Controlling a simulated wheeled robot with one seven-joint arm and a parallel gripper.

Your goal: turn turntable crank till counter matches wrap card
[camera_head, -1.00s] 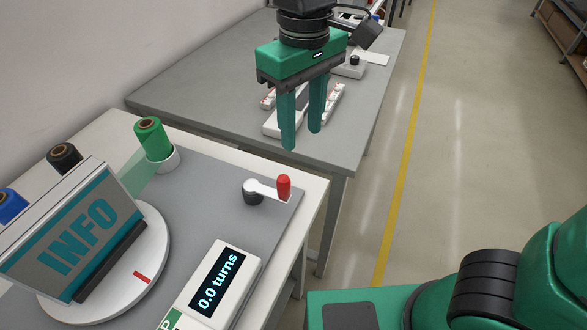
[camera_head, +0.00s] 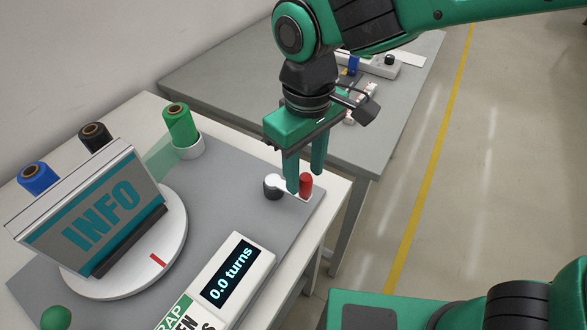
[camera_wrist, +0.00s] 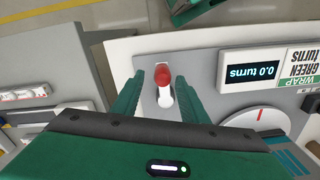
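The crank has a white arm, a dark hub (camera_head: 272,187) and a red handle (camera_head: 306,184), at the right edge of the grey mat. My gripper (camera_head: 306,180) is open, over the crank. In the wrist view the red handle (camera_wrist: 163,76) stands between the spread fingers of my gripper (camera_wrist: 154,88), with a gap on each side. The counter (camera_head: 232,276) reads 0.0 turns. The wrap card (camera_head: 185,315) is partly cut off; its wrist view (camera_wrist: 303,68) shows WRAP, GREEN and turns, with the number out of sight. The turntable (camera_head: 172,247) carries the INFO lightbox frame (camera_head: 100,222).
A green film roll (camera_head: 180,126) stands in a white holder, its film reaching to the frame. Black (camera_head: 96,138) and blue (camera_head: 38,178) rolls stand behind the frame. A second grey table (camera_head: 230,85) with devices lies beyond. A green round knob (camera_head: 56,318) is at bottom left.

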